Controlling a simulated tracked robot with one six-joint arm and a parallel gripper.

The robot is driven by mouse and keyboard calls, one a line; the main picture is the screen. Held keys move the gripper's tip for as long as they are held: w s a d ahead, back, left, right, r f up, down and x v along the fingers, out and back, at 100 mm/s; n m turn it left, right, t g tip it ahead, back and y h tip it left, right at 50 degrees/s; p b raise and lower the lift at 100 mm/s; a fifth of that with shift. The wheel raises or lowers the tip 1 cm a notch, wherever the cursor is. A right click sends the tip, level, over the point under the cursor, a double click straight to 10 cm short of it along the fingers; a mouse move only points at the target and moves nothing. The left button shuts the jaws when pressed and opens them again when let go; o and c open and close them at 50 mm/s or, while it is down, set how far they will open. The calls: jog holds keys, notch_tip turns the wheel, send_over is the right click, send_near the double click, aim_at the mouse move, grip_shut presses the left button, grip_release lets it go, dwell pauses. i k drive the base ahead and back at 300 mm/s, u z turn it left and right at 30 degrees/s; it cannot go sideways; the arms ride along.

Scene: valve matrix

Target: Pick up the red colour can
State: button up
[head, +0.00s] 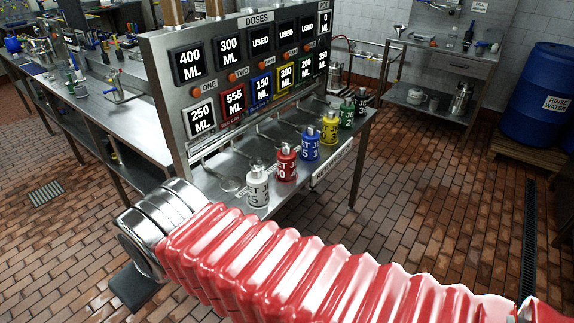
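The red colour can (287,163) stands upright on the metal shelf (212,192) below the dosing panel, with a grey top and white lettering. It is between a white can (258,187) on its left and a blue can (311,144) on its right. My arm, in a red ribbed sleeve with a metal collar at its left end, crosses the foreground below the cans, apart from the red can. My gripper's fingers do not show in this view.
Yellow (329,129), green (347,113) and black (361,102) cans continue the row. The dosing panel (236,75) rises behind them. A long metal bench (108,130) is at left. A blue barrel (545,95) stands on a pallet at right. The tiled floor right of the shelf is clear.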

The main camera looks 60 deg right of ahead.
aim_at(286, 157)
jog(key=z, duration=0.05)
jog(key=i, duration=0.95)
jog(key=u, duration=0.1)
